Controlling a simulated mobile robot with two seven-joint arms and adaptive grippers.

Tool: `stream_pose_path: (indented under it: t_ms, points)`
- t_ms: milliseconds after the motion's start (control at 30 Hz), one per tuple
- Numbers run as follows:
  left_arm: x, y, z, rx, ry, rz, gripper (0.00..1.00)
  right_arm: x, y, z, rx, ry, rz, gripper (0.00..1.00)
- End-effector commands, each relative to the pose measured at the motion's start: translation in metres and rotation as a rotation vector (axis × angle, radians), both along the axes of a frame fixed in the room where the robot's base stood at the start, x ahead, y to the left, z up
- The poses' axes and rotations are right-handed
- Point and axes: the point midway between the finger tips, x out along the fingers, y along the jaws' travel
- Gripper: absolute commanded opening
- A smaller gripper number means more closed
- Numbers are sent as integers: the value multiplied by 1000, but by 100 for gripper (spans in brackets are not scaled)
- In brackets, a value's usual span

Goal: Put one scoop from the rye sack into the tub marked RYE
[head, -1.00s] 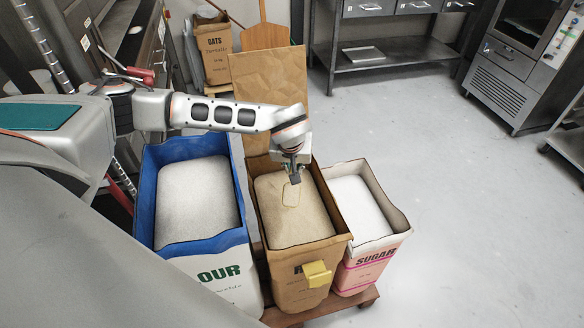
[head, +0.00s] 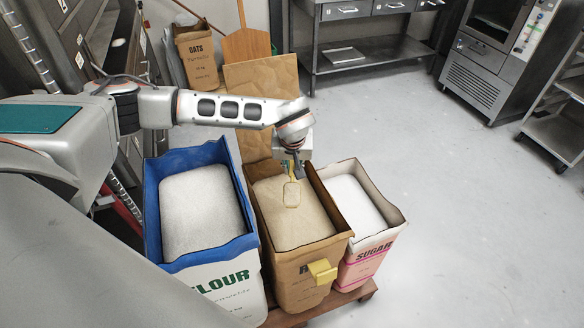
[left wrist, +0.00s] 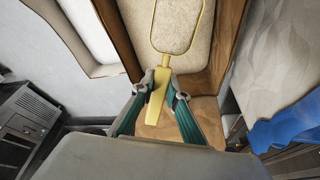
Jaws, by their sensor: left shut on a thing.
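The open brown rye sack (head: 300,285) stands in the middle of a row of sacks, its front lettering partly covered. Pale brown rye (head: 275,222) fills it near the rim. My left gripper (head: 292,173) is over the sack, shut on the yellow handle of a scoop (head: 291,194). In the left wrist view the scoop's handle (left wrist: 157,98) is between my left fingers (left wrist: 160,94), and its yellow-rimmed bowl looks filled with rye-coloured matter. I cannot tell whether the bowl touches the rye surface. No tub marked RYE shows. My right gripper is not in view.
A blue-rimmed flour sack (head: 217,279) stands left of the rye sack and a sugar sack (head: 373,252) right. All are on a wooden dolly (head: 345,297). A yellow block (head: 322,271) is on the rye sack's front. Bare floor (head: 470,235) lies to the right.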

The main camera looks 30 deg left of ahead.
Motion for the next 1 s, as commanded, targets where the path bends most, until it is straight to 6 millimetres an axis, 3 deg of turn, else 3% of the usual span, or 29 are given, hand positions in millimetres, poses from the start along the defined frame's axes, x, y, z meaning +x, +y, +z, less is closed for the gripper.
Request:
stream_pose_path:
  t_ms: [500, 1000]
  points:
    - [15, 7, -8, -139, 277, 1, 0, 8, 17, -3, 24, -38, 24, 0]
    - [16, 7, -6, -150, 297, -1, 0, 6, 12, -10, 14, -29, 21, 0]
